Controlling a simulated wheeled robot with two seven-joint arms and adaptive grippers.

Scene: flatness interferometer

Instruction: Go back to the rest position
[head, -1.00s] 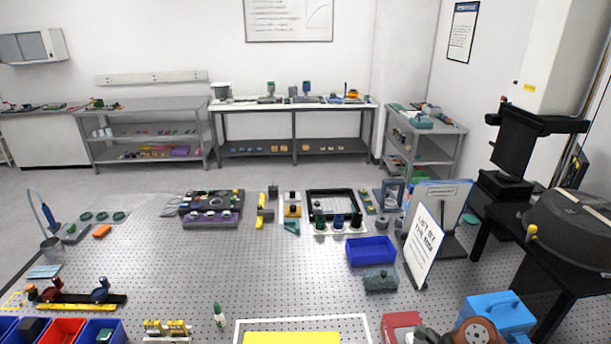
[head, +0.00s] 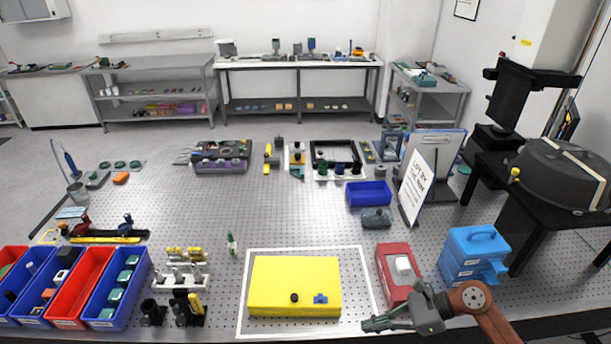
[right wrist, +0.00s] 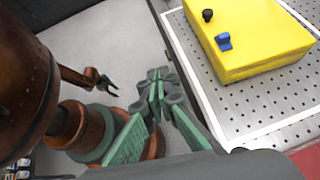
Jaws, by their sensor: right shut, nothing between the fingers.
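My right gripper (head: 372,325) is at the table's front edge in the head view, its arm coming in from the lower right. It is shut and empty. In the right wrist view its green fingers (right wrist: 158,85) meet over the grey floor, left of the yellow box. My left gripper (right wrist: 108,88) shows small and dark in the right wrist view, off the table; whether it is open is hard to make out. It is not in the head view.
A yellow box (head: 275,275) with a black knob and a blue part lies inside a white outline. A red box (head: 398,262) and a blue case (head: 470,250) stand at the right. Blue and red bins (head: 125,300) line the front left.

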